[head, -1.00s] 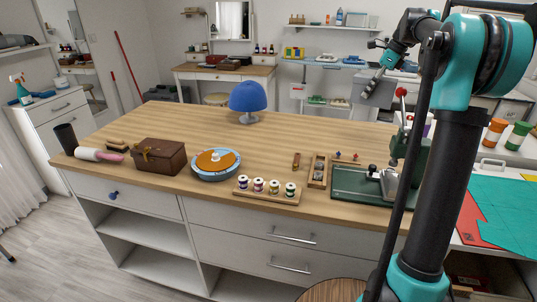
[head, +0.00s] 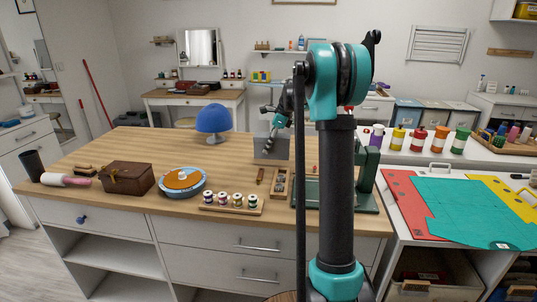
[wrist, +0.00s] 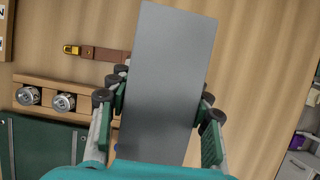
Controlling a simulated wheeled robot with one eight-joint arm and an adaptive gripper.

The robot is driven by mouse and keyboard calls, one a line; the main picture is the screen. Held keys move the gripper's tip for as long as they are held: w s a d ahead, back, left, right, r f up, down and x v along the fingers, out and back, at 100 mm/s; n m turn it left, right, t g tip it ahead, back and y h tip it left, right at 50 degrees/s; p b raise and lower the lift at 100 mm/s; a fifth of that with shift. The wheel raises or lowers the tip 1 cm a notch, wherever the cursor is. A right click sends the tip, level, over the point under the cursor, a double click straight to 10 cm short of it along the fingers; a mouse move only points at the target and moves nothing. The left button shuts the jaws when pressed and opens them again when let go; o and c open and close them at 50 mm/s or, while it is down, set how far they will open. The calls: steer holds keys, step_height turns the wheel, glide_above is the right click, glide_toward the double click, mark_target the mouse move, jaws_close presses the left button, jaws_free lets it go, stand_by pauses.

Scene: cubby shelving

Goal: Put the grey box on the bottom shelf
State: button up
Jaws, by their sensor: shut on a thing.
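The grey box (head: 271,147) is a flat-sided upright block, seen above the wooden tabletop, behind the small wooden tray. My gripper (wrist: 158,104) is shut on the grey box (wrist: 168,70), with a finger on each side of it. In the head view my arm hides part of the gripper, and I cannot tell there whether the box touches the table. The cubby shelving under the table's left front has a middle shelf (head: 112,254). The bottom shelf (head: 118,293) shows only partly at the lower picture edge.
A brown case (head: 127,178), a blue round tin (head: 183,183) and a thread-spool rack (head: 231,203) stand along the table's front. A blue hat form (head: 213,119) stands farther back. A green machine (head: 367,190) is behind my arm. Floor shows at lower left.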

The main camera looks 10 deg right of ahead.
steer(key=shift+d+f, duration=0.1)
steer(key=shift+f, duration=1.9)
steer(key=o, duration=0.9)
steer(key=shift+f, duration=0.15)
steer(key=shift+c, duration=0.2)
steer(key=o, duration=0.5)
steer(key=shift+c, duration=0.2)
